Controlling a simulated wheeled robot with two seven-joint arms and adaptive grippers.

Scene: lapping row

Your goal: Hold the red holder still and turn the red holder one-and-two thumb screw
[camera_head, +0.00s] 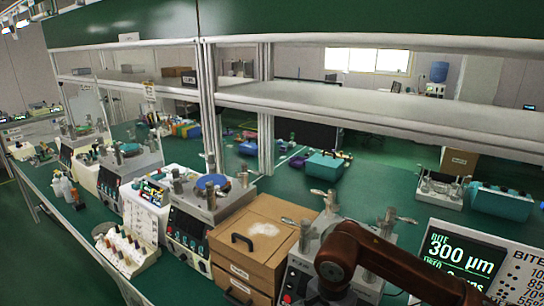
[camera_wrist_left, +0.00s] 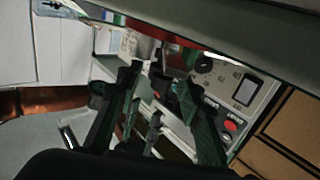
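My left gripper (camera_wrist_left: 163,68) shows in the left wrist view with its two dark fingers spread apart. I see nothing clamped between them. A dark red strip (camera_wrist_left: 172,44) lies just beyond the fingertips, partly hidden by a grey edge; I cannot tell whether it is the red holder. No thumb screw can be made out. A machine's control panel (camera_wrist_left: 222,84) with a small display is behind the right finger. In the head view neither gripper shows; a red-brown arm link of mine crosses the bottom right.
A wooden drawer cabinet (camera_head: 255,240) stands between a lapping machine with a blue top (camera_head: 211,183) and another machine (camera_head: 300,272). A bottle rack (camera_head: 128,252) is at left. A 300 µm display (camera_head: 460,260) is at right. A shelf (camera_head: 340,103) spans above the bench.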

